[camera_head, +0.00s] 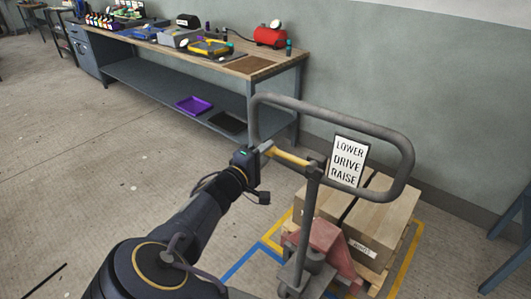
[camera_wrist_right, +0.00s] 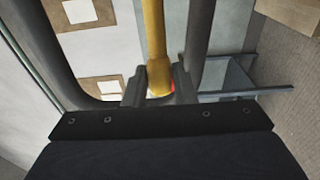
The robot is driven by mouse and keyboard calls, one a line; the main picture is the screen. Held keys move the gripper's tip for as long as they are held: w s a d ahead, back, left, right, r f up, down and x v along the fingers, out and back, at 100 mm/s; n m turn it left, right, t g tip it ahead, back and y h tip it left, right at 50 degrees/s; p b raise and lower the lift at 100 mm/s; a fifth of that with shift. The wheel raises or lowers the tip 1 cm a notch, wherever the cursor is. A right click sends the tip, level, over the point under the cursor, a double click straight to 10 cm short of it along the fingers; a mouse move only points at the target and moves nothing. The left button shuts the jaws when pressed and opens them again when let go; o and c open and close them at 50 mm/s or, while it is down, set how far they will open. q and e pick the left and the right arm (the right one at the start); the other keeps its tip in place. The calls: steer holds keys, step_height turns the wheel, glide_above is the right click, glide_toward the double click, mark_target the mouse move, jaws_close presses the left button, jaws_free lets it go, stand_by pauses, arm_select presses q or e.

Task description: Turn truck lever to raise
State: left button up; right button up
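The yellow truck lever (camera_head: 290,157) lies across the inside of the grey loop handle of the pallet truck (camera_head: 308,235). My right gripper (camera_head: 262,151) is at the lever's left end in the head view. In the right wrist view the lever (camera_wrist_right: 155,40) runs down between the two fingers of my right gripper (camera_wrist_right: 159,85), which appear to press on it from both sides. A white sign (camera_head: 348,162) reading LOWER, DRIVE, RAISE stands right of the lever. My left gripper is out of view.
A workbench (camera_head: 262,68) with tools stands along the wall. Open floor (camera_head: 90,165) lies to the left.

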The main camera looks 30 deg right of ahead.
jaws_close()
steer(key=shift+f, duration=0.1)
step_height(320, 180, down, 6)
steer(key=s+n, duration=0.1)
steer(key=n, duration=0.4)
steer(key=shift+s+d+n+b, duration=0.25)
steer(key=shift+d+n+b, duration=0.1)
steer(key=shift+n, duration=0.05)
steer(key=o, duration=0.5)
jaws_free()
steer(key=shift+a, duration=0.1)
